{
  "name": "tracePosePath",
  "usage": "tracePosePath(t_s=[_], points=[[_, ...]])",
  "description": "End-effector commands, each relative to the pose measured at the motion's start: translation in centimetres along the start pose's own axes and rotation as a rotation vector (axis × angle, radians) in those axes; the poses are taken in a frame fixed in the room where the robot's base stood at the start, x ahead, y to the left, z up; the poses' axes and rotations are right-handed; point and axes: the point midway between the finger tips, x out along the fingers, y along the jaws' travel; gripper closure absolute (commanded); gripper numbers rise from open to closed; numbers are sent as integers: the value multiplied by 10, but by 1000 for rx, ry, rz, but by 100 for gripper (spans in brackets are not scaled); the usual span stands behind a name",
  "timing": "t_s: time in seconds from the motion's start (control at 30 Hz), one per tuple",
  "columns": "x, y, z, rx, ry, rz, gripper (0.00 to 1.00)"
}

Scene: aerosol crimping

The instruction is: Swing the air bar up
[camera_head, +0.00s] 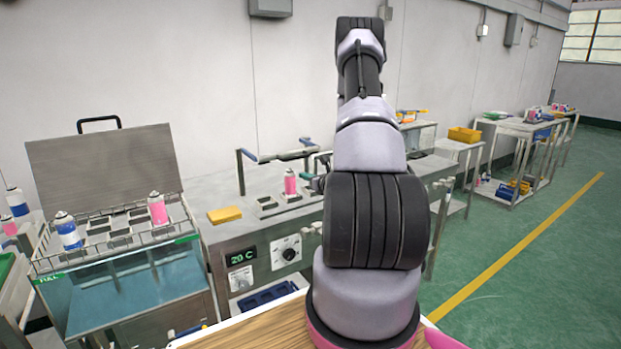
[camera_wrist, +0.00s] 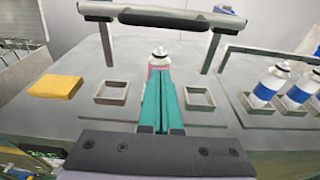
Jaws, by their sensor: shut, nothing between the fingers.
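The air bar (camera_wrist: 165,17) is a grey tube with a black grip in its middle. In the wrist view it spans the top of the picture between two upright posts, beyond my fingers. In the head view the air bar (camera_head: 280,156) shows above the back of the grey bench, partly hidden by my arm. My gripper (camera_wrist: 164,75) has teal fingers pressed together, empty, pointing towards the bar and apart from it in the picture. A pink can with a white top (camera_wrist: 158,57) stands behind the fingertips, mostly hidden by them.
Two empty square holders (camera_wrist: 112,92) (camera_wrist: 200,97) flank the can. A yellow block (camera_wrist: 56,86) lies left. Blue and white cans (camera_wrist: 270,84) stand in a rack at right. In the head view an open-lidded water bath (camera_head: 105,150) stands left of the bench.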

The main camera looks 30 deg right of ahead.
Motion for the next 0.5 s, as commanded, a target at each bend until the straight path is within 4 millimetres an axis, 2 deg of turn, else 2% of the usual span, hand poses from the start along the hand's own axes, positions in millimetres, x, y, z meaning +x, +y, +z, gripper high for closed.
tracePosePath(t_s=[0.1, 0.23, 0.3, 0.5], points=[[28, 1, 0, 0, -2, 2, 100], [50, 0, 3, -1, -2, 1, 100], [43, 0, 16, -2, -2, -1, 100], [36, 0, 34, 0, 0, -1, 100]])
